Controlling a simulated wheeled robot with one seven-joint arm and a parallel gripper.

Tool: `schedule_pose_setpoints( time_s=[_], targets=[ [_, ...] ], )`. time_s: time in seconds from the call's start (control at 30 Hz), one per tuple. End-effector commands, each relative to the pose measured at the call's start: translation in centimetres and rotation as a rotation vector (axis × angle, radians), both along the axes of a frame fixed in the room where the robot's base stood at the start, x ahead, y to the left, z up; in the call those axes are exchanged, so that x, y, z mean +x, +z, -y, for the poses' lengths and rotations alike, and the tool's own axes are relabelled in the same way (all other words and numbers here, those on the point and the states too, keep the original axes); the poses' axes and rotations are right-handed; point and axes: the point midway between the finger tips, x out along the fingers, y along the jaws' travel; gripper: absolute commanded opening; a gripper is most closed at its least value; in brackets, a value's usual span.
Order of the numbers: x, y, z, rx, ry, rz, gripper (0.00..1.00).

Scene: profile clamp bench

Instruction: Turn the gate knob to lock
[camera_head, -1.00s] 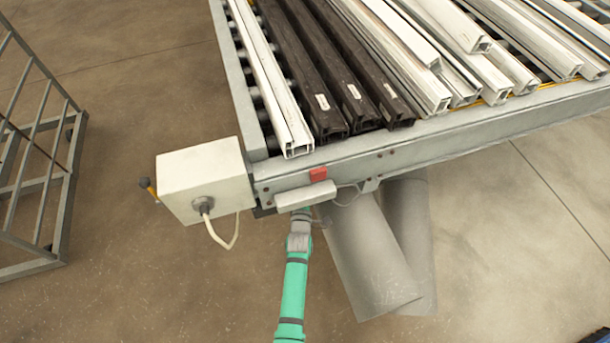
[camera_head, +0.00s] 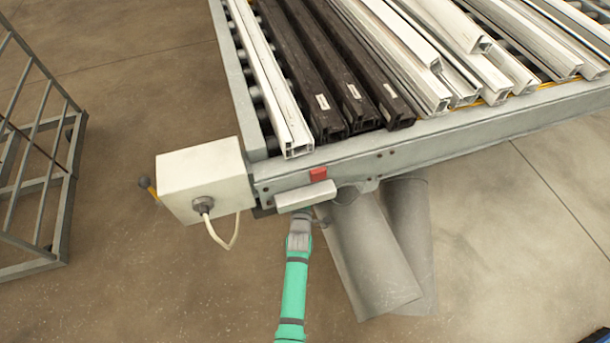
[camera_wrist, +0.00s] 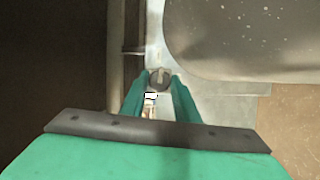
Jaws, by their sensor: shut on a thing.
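In the wrist view, the gate knob (camera_wrist: 159,79) is a small, dark round piece on a pale metal plate. My gripper (camera_wrist: 159,86) has its two green fingers on either side of the knob, with the tips closed on it. A small white and orange mark shows between the fingers, just below the knob. In the head view, my green and grey arm reaches up under the front edge of the roller bench (camera_head: 450,135). The fingers and the knob are hidden there beneath the light grey housing (camera_head: 305,196).
A white box (camera_head: 200,175) with a cable hangs at the bench corner. White and black profiles (camera_head: 310,90) lie on the rollers. A metal rack (camera_head: 40,170) stands at the left. The floor between is clear.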

Motion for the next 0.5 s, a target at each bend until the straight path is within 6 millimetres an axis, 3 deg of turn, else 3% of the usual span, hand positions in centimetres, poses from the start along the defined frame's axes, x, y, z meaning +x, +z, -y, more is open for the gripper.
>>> schedule_pose_setpoints(
  time_s=[0.5],
  targets=[
    [0.03, 0.32, -0.28, 0.3, 0.005, -0.098, 0.05]
  ],
)
